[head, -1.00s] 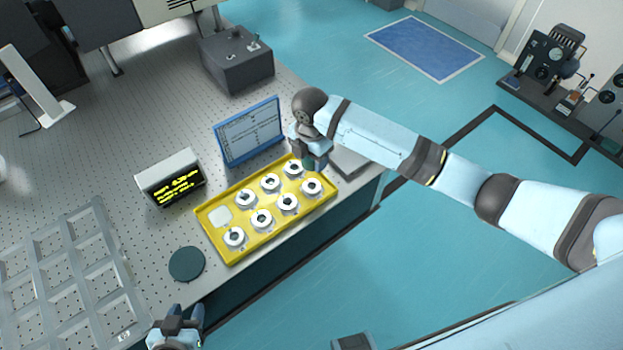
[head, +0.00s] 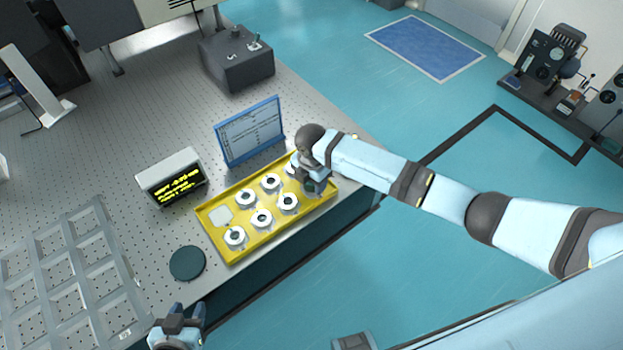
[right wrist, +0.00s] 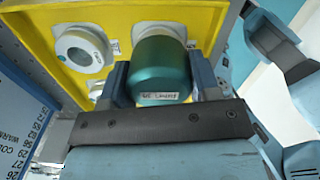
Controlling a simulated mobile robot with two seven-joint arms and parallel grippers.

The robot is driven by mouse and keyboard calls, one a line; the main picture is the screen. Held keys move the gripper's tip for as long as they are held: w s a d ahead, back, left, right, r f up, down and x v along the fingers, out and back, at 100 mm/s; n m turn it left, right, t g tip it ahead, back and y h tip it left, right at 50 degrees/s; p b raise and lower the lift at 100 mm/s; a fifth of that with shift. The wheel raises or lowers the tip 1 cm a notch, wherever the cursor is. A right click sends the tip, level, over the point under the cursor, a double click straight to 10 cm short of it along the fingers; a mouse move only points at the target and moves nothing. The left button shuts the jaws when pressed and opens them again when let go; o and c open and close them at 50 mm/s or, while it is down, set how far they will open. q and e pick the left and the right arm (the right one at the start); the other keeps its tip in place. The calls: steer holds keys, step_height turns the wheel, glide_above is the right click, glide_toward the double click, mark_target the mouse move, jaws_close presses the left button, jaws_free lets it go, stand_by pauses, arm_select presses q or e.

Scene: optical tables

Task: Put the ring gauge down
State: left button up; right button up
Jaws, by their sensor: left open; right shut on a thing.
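My right gripper (head: 311,187) is shut on a teal cylinder with a small printed label, seen best in the right wrist view (right wrist: 162,68). The gripper is low over the right end of the yellow tray (head: 228,257). White ring gauges stand in two rows there; one shows clearly in the middle of the tray (head: 255,218) and another in the right wrist view (right wrist: 80,62). A pale part shows just behind the cylinder; whether they touch is hidden. The tray's left end has an empty pale square place (head: 220,215). My left gripper (head: 180,321) is open at the bottom left, apart from the tray.
A blue-framed sheet (head: 250,137) stands behind the tray. A small display box (head: 172,178) is to its left. A dark round pad (head: 187,263) lies near the table's front edge. A grey compartment rack (head: 65,268) is at the left. A dark grey box (head: 236,62) stands behind.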

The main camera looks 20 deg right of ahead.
steer(key=shift+f, duration=0.15)
steer(key=o, duration=1.1)
